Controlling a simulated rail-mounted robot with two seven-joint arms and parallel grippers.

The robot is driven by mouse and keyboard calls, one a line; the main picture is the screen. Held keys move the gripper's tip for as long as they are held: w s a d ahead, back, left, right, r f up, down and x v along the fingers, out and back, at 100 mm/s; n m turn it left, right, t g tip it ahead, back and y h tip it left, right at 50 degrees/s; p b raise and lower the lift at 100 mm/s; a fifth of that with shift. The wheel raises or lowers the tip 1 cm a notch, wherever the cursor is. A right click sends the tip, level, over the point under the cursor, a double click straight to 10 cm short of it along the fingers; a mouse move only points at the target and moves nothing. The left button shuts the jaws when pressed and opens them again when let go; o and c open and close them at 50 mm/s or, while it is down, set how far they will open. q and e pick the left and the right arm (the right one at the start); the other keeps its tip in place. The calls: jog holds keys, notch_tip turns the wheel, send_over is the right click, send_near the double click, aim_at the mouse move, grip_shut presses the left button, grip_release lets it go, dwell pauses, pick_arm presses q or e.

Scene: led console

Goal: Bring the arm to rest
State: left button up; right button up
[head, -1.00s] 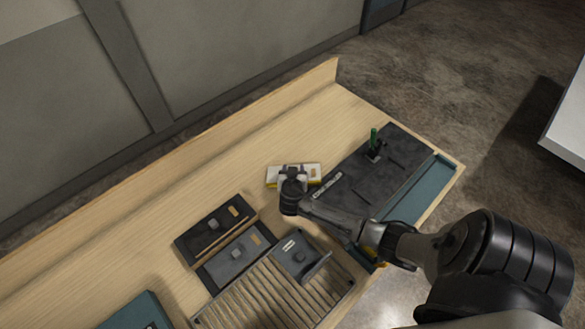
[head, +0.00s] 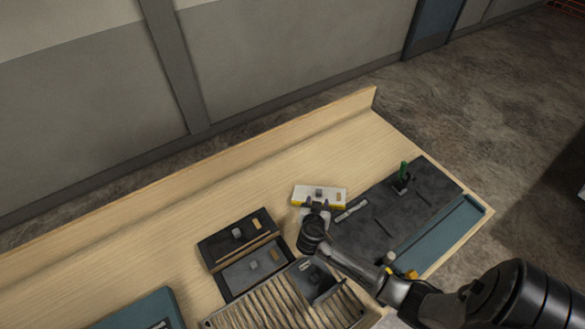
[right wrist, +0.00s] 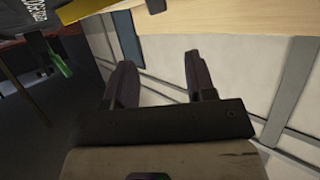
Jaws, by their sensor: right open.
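My right gripper (head: 316,206) is above the wooden table, just in front of the white and yellow box (head: 320,194) as the head view shows it. I cannot tell its height or whether it touches the box. In the right wrist view its two fingers (right wrist: 160,64) are spread apart, with only wall panels visible between them. My right arm reaches in from the lower right. My left gripper is not in view.
A dark console panel (head: 435,190) with a green lever (head: 402,174) lies to the right, beside a teal strip (head: 440,235). Two dark boxes (head: 235,235) and a ribbed tray (head: 262,308) lie left and front. A teal case (head: 140,311) is at lower left. The back-left tabletop is clear.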

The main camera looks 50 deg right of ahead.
jog(key=s+a+r+n+g+y+p, duration=0.1)
jog(key=s+a+r+n+y+p, duration=0.4)
jog(key=s+a, duration=0.5)
jog(key=s+a+r+n+g+y+p, duration=0.2)
jog(key=s+a+r+n+y+p, duration=0.4)
jog(key=s+a+r+n, duration=0.3)
notch_tip(320, 180, up, 4)
jog(key=shift+s+a+f+y, duration=0.2)
jog(key=shift+s+a+y, duration=0.2)
jog(key=shift+s+a, duration=0.85)
jog(key=shift+o, duration=0.5)
